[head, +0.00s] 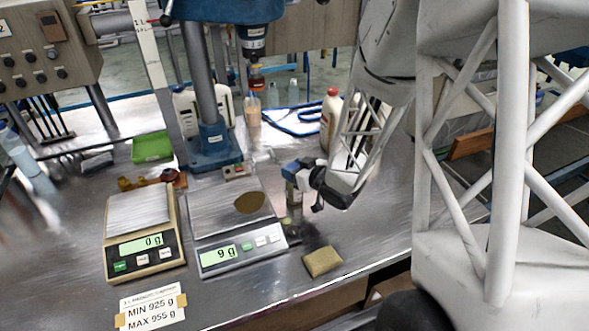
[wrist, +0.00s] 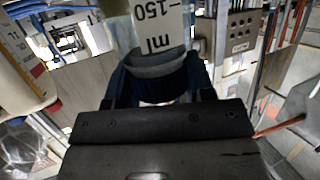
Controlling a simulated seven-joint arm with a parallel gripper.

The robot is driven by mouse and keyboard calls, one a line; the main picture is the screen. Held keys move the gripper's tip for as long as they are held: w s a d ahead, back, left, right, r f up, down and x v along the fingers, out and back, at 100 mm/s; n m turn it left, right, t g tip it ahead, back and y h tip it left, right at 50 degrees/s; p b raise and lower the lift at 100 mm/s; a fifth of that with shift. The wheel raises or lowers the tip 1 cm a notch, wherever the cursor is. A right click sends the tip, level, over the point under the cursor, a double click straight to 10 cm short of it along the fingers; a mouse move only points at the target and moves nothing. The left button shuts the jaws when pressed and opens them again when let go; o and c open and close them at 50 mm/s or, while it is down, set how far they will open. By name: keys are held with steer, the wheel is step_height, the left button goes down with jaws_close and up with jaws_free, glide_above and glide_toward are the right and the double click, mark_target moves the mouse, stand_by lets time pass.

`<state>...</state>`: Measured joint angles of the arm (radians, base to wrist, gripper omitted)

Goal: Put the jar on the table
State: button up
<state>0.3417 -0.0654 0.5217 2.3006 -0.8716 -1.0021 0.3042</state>
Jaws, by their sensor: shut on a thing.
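In the wrist view a clear jar (wrist: 160,68) with a white label reading "150 ml" stands between the dark fingers of my gripper (wrist: 158,85). The gripper is shut on it. In the head view my gripper (head: 303,172) is low over the table (head: 255,300), right of the right-hand scale, and the jar (head: 293,194) shows only in small part at the fingers. Whether the jar's base touches the table cannot be told.
The left scale (head: 138,208) reads 0 g. A yellowish sponge (head: 322,261) lies near the front edge. A blue drill press (head: 213,145) and bottles (head: 331,105) stand behind.

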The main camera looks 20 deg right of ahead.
steer(key=shift+f, duration=0.15)
steer(key=o, duration=1.3)
steer(key=shift+c, duration=0.2)
steer(key=shift+r, duration=0.2)
steer(key=v, duration=1.2)
steer(key=shift+r, duration=0.1)
